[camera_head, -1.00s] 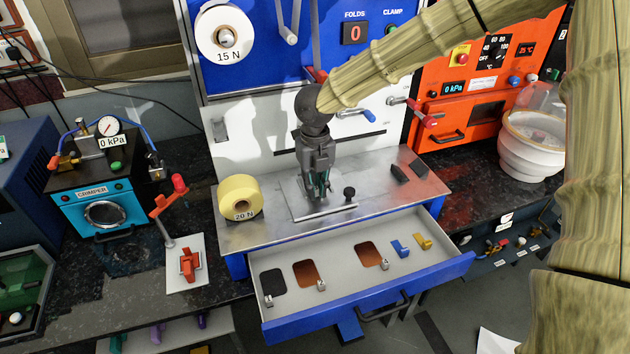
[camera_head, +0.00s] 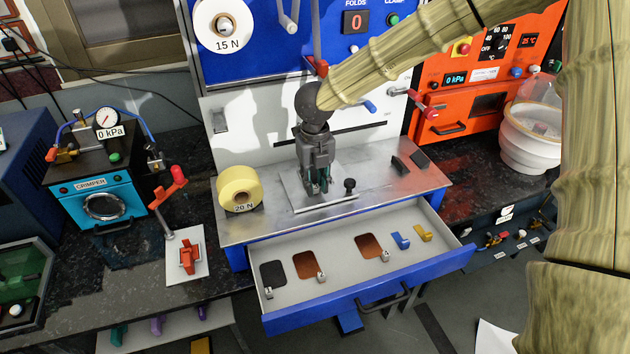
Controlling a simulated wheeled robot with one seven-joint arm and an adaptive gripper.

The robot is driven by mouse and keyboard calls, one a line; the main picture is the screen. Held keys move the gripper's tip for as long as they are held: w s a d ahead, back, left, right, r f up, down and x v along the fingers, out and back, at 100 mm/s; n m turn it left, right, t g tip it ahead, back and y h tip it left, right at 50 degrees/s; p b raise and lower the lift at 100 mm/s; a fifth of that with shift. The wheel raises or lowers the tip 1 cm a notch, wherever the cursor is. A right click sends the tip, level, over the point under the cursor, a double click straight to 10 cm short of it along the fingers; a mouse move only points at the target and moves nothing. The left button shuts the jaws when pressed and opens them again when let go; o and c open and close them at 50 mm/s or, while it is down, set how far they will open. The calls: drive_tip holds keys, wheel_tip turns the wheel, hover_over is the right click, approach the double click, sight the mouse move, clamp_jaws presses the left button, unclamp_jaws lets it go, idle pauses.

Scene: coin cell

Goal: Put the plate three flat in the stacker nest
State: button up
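My gripper (camera_head: 318,188) points down over a pale flat metal piece (camera_head: 340,200) on the steel bench top, which may be the stacker nest. A black knob (camera_head: 349,185) stands at its right. The fingertips are at or just above the metal piece. I cannot make out whether they are apart or hold a thin plate. In the open drawer lie a black plate (camera_head: 273,272) at the left and two copper-coloured plates, one near the middle-left (camera_head: 305,264) and one farther right (camera_head: 368,244). No plate shows a readable number, so I cannot tell which is plate three.
The blue-fronted drawer (camera_head: 380,303) stands open below the bench. A yellow "20 N" roll (camera_head: 240,188) is left of my gripper. Two dark blocks (camera_head: 400,165) lie at the right. Blue (camera_head: 401,240) and yellow (camera_head: 423,233) clips are in the drawer. A red-handled lever (camera_head: 170,188) stands left.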

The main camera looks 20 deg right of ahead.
drive_tip(key=shift+o, duration=0.7)
wheel_tip(320, 180, up, 12)
